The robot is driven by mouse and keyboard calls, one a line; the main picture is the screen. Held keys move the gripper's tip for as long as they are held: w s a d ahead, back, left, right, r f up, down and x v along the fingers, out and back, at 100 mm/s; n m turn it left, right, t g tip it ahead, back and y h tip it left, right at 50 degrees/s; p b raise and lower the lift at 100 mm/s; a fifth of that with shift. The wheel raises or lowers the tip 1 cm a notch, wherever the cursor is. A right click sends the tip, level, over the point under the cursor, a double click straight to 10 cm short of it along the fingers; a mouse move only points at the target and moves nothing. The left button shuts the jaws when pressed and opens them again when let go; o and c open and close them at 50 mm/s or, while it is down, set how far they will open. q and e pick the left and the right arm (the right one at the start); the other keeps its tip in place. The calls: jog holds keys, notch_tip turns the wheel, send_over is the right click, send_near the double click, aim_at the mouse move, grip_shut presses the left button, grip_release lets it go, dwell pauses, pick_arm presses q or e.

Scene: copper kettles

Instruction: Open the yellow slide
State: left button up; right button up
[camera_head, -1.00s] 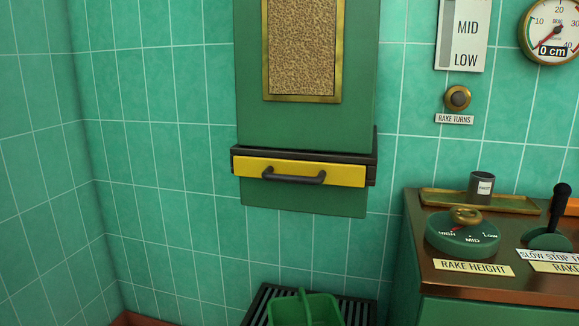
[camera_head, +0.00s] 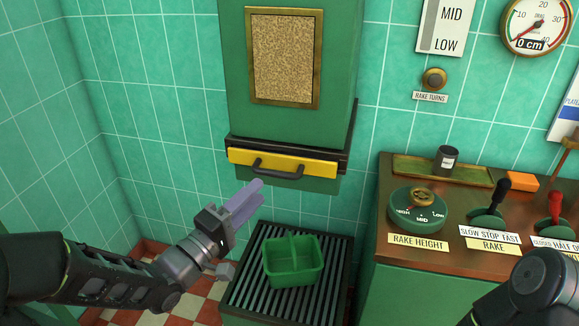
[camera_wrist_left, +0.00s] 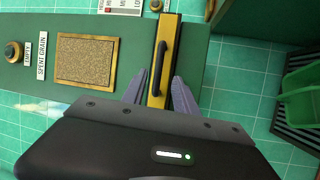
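The yellow slide (camera_head: 318,167) is a flat bar with a dark handle (camera_head: 278,171), set in a dark frame low on the green wall-mounted chute. It looks shut in its frame. My left gripper (camera_head: 256,190) is just below and in front of the handle, with its fingers pointing up toward it. In the left wrist view the yellow slide (camera_wrist_left: 175,32) and its handle (camera_wrist_left: 160,65) appear between the two spread, empty fingers (camera_wrist_left: 159,80). I see no clear contact. Part of my right arm is at the lower right; its gripper is out of view.
A green bin (camera_head: 293,262) stands on a dark slatted stand (camera_head: 247,287) below the chute. To the right is a console (camera_head: 405,172) with a rake-height dial (camera_head: 418,210) and levers. A tiled wall closes off the left.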

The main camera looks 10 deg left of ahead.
aim_at(275, 174)
pick_arm(q)
jog(key=shift+r+n, duration=0.1)
jog(key=shift+n, duration=0.3)
jog(key=shift+p+x, duration=0.5)
jog(key=shift+x, duration=3.4)
jog(key=shift+a, duration=0.1)
grip_shut()
